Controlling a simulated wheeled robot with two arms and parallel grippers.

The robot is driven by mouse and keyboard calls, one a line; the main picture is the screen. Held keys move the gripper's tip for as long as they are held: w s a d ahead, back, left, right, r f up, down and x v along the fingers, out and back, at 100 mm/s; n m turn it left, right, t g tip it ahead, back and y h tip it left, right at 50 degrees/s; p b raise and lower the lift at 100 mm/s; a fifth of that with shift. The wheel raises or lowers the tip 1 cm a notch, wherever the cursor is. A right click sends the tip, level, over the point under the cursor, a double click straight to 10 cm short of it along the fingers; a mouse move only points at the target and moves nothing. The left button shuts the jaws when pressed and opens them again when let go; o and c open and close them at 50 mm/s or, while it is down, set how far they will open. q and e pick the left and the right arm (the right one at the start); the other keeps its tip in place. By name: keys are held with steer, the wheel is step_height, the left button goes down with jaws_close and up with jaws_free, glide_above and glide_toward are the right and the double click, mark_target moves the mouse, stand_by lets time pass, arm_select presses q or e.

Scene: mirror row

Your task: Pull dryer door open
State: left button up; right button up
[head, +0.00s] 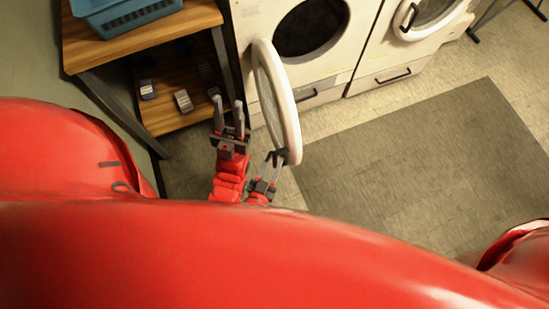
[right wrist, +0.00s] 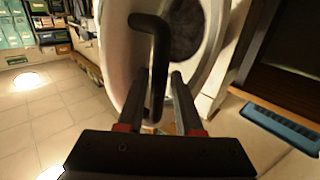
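The white round dryer door (head: 290,112) stands swung well out from the dryer front (head: 345,62), and the dark drum opening (head: 310,27) is exposed. The door's black handle (right wrist: 157,55) is on its outer side near the rim. My right gripper (right wrist: 160,75) is open around the handle, one finger on each side, with a gap visible on the right. In the head view it is below the door's near edge. My left gripper (head: 227,101) is open and empty, left of the door, its fingers pointing toward the dryers.
A wooden shelf table (head: 145,45) with a blue basket (head: 122,14) stands left of the dryer, close to my left gripper. Another dryer (head: 400,45) is on the right. A grey mat (head: 430,160) covers clear floor in front.

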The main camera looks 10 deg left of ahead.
steer(key=s+a+b, duration=0.1)
steer(key=s, duration=1)
steer(key=shift+s+a+b, duration=0.25)
steer(key=shift+a+b, duration=0.1)
